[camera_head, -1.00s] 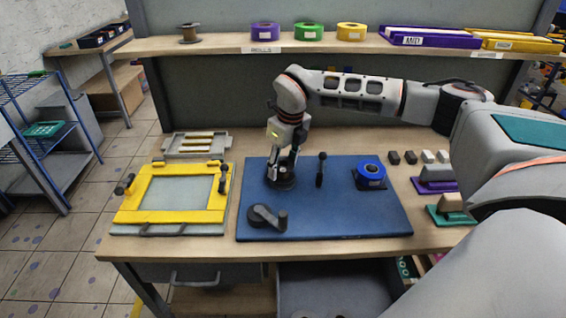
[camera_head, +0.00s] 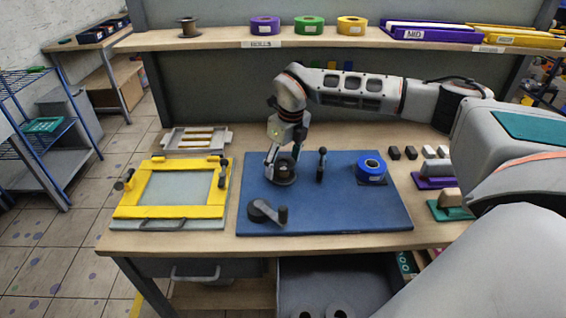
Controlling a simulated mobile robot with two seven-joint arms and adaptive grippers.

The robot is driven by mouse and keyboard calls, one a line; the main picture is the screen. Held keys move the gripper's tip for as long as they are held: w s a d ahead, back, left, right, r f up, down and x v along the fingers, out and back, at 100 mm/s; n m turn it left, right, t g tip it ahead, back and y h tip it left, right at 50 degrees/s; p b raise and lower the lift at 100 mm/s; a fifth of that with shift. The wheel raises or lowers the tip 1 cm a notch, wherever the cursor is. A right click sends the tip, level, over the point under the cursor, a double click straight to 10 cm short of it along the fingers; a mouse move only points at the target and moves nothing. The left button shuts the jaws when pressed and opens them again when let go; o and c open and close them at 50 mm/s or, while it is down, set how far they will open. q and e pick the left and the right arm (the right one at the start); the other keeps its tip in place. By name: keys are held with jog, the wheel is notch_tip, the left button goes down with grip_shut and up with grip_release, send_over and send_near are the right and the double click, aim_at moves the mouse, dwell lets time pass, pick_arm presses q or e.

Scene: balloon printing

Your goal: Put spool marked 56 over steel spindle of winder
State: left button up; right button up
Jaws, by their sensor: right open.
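The winder is a blue board (camera_head: 340,215) on the bench, with a black crank (camera_head: 266,212) at its front left and a blue roll (camera_head: 371,170) at its back right. A dark spool-like piece (camera_head: 285,175) stands upright on the board's back left; I cannot read a mark on it. My right gripper (camera_head: 283,160) points down at this piece with its fingers apart, at its top. The steel spindle is not clearly visible, so I cannot tell whether the piece sits around it. My left gripper is out of view.
A dark upright lever (camera_head: 321,165) stands close right of the gripper. A yellow frame (camera_head: 150,211) lies left of the board. A brown spool (camera_head: 188,27) and coloured rolls stand on the shelf (camera_head: 215,40). Grey round pieces (camera_head: 340,311) lie in the open drawer below.

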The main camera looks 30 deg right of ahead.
notch_tip(320, 180, up, 12)
jog(key=s, duration=0.1)
jog(key=shift+s+d, duration=0.2)
jog(key=shift+s, duration=0.2)
jog(key=shift+f, duration=0.1)
dwell(0.5)
